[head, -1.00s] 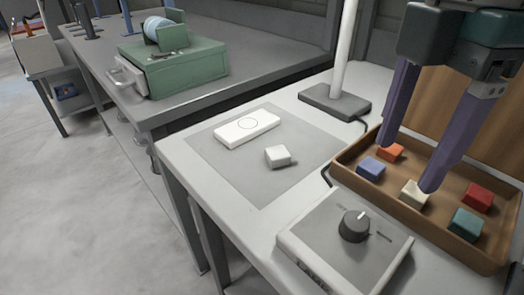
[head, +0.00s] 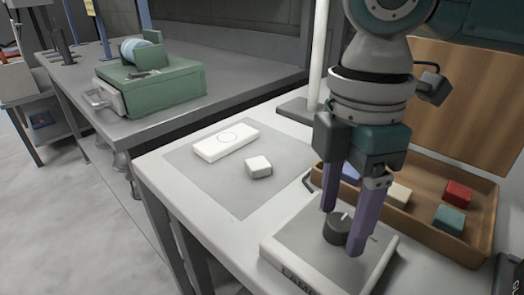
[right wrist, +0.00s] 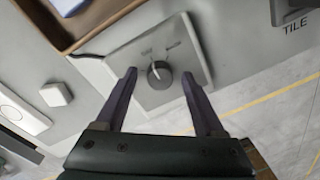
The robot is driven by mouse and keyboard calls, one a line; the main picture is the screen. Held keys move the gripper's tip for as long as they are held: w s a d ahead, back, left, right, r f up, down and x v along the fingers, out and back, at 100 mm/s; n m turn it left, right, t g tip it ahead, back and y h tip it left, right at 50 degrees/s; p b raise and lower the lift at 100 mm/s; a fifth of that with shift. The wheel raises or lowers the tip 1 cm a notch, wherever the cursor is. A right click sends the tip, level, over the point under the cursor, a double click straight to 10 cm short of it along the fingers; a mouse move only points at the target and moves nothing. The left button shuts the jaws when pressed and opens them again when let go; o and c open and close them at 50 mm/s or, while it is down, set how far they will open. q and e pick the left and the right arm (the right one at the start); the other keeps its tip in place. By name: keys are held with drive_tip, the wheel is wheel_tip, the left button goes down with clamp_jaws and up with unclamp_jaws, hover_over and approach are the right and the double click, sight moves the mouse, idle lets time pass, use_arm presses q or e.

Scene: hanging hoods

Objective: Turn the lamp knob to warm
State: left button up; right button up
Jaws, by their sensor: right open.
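The lamp control box (head: 290,250) is a flat grey panel with a white edge lettered "LAMP" at the table's front. Its dark round knob (head: 336,228) has a white pointer line. My right gripper (head: 341,232) is open, pointing down, with its purple fingers on either side of the knob. In the right wrist view the knob (right wrist: 159,76) lies between and just beyond the fingertips, with a gap on each side. Its pointer is toward the small marking at upper left; the printed words are too small to read. Contact cannot be seen. My left gripper is not in view.
A wooden tray (head: 478,222) with coloured blocks stands right of and behind the box. A white cube (head: 258,167) and a flat white block (head: 226,141) lie on a grey mat. A lamp post (head: 319,55) rises behind. A green drawer unit (head: 165,88) sits on another bench.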

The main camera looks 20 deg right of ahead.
clamp_jaws()
idle(0.6)
